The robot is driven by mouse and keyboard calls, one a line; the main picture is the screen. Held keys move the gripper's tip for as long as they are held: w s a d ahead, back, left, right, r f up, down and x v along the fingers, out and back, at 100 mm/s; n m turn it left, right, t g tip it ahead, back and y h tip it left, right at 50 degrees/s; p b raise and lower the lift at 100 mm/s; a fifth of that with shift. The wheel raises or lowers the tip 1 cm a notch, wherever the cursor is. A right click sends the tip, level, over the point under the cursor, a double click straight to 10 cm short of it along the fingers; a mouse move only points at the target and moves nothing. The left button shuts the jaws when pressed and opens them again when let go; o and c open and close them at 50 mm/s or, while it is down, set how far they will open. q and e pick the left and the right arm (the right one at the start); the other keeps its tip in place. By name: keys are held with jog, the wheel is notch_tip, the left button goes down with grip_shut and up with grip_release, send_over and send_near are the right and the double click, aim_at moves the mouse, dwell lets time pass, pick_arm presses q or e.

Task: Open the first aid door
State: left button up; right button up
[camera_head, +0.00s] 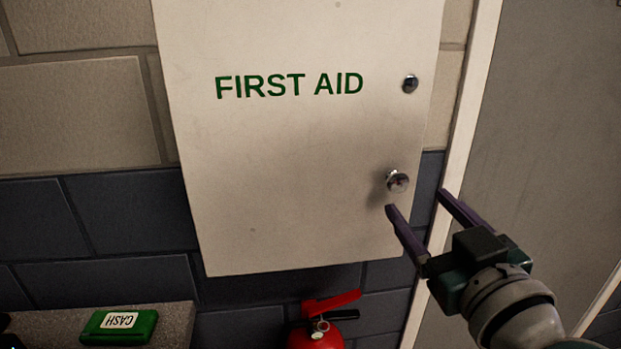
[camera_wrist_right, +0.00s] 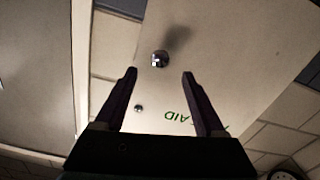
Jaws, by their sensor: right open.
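The white first aid door (camera_head: 270,170) with green "FIRST AID" lettering hangs on the block wall and looks shut. A round metal knob (camera_head: 397,181) sits near its lower right. A small round lock (camera_head: 410,84) is above it near the right edge. My right gripper (camera_head: 415,200) is open and empty, just below and right of the knob in the head view. In the right wrist view the knob (camera_wrist_right: 160,58) shows beyond the fingertips, between their lines, and the door (camera_wrist_right: 215,60) appears upside down. The gripper does not appear to touch the knob. My left gripper is not clearly visible.
A red fire extinguisher (camera_head: 318,335) stands below the door. A pale upright frame (camera_head: 466,110) and a grey panel (camera_head: 545,130) are right of the door.

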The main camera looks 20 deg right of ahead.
aim_at(400, 184)
jog(key=x, duration=0.5)
jog(key=shift+w, duration=0.35)
grip_shut()
dwell(1.1)
